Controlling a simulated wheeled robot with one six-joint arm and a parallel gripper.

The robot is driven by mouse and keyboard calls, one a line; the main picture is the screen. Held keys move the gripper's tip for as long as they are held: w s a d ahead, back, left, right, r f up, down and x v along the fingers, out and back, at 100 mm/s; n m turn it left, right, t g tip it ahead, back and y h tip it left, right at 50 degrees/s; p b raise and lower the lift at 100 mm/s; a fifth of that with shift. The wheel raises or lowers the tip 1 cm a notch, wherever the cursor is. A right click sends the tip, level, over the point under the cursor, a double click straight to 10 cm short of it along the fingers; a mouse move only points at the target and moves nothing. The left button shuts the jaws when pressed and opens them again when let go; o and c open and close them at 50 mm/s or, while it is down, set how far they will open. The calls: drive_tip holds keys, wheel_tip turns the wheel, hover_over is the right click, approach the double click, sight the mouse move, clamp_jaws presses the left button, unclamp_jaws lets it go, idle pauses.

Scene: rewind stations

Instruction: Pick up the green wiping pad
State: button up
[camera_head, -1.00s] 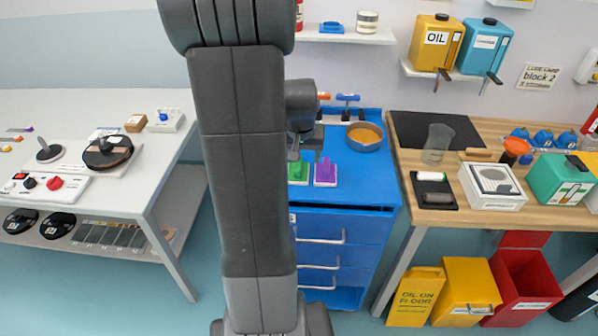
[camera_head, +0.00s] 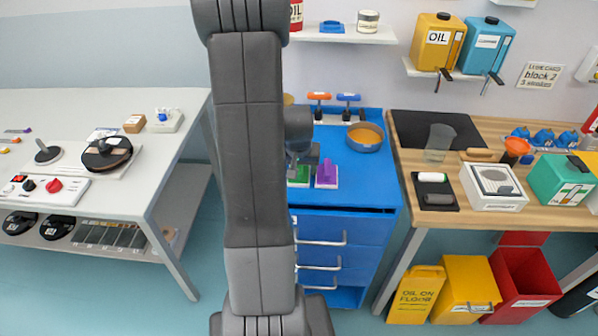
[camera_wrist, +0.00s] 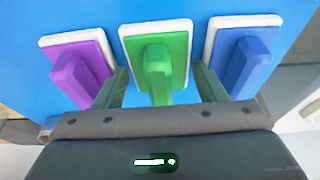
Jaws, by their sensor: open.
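The green wiping pad (camera_wrist: 177,45) lies on the blue cabinet top, a green block with a raised grip on a white base. In the wrist view it is between the purple pad (camera_wrist: 77,70) and the blue pad (camera_wrist: 243,65). My gripper (camera_wrist: 160,87) is open, with one finger on each side of the green pad's grip; I cannot tell whether they touch it. In the head view the green pad (camera_head: 299,178) is partly hidden by my gripper (camera_head: 300,165), beside the purple pad (camera_head: 326,176). The blue pad is hidden there by my arm.
The blue drawer cabinet (camera_head: 370,175) also bears a round pan (camera_head: 365,137) and two upright-handled tools, orange (camera_head: 319,97) and blue (camera_head: 348,98), at the back. A wooden table (camera_head: 470,212) stands to the right and a white table (camera_head: 150,190) to the left.

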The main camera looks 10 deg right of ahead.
drive_tip(key=c, duration=0.6)
drive_tip(key=shift+c, duration=0.2)
wheel_tip(320, 180, up, 10)
drive_tip(key=shift+r+b, duration=0.1)
drive_tip(key=shift+b, duration=0.4)
drive_tip(key=shift+o, duration=0.7)
drive_tip(key=shift+w, duration=0.1)
drive_tip(key=shift+c, duration=0.3)
